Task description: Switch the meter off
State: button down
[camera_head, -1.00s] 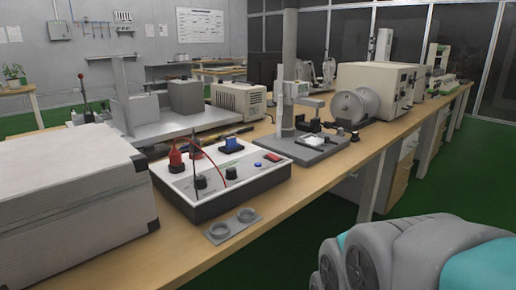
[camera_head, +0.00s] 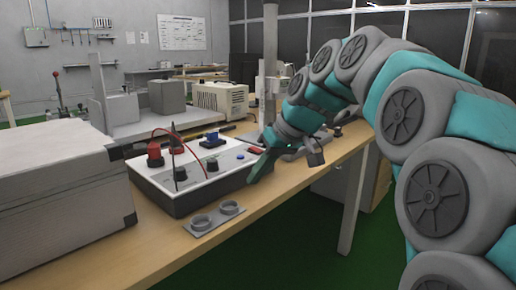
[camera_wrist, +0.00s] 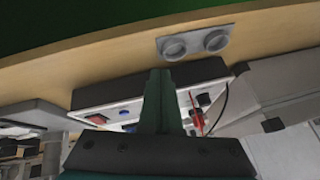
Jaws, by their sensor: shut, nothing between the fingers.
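The meter (camera_head: 200,186) is a low box with a white top and dark sides on the wooden bench. It carries red and black plugs with leads, a blue block, a small blue button (camera_head: 240,156), a black knob and a red switch (camera_head: 254,150) near its right end. My gripper (camera_head: 252,178) is shut and empty, pointing down beside the meter's right front edge. In the wrist view the meter (camera_wrist: 100,97) lies behind my closed fingers (camera_wrist: 160,76), with the red switch (camera_wrist: 97,118) to their left. I cannot tell whether the fingers touch the meter, nor the switch's position.
A plate with two round cups (camera_head: 215,217) lies in front of the meter. A large grey case (camera_head: 60,190) stands to its left. A grey stand (camera_head: 130,125) and a beige instrument (camera_head: 220,98) are behind. The bench's front edge runs close by.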

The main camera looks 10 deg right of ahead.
jog(key=w+d+r+n+t+y+b, duration=0.1)
jog(key=w+d+r+t, duration=0.3)
jog(key=w+d+r, duration=0.5)
jog(key=w+r+n+b, duration=0.1)
jog(key=w, duration=0.2)
jog(key=shift+w+d+r+n+t+b, duration=0.25)
jog(key=shift+w+d+n+t+b, duration=0.05)
jog(key=shift+w+d+b, duration=0.1)
jog(key=shift+f, duration=0.1)
send_over(260, 151)
notch_tip(260, 151, down, 7)
jog(key=shift+d+r, duration=0.1)
jog(key=shift+w+f, duration=0.15)
jog(key=shift+f, duration=1.3)
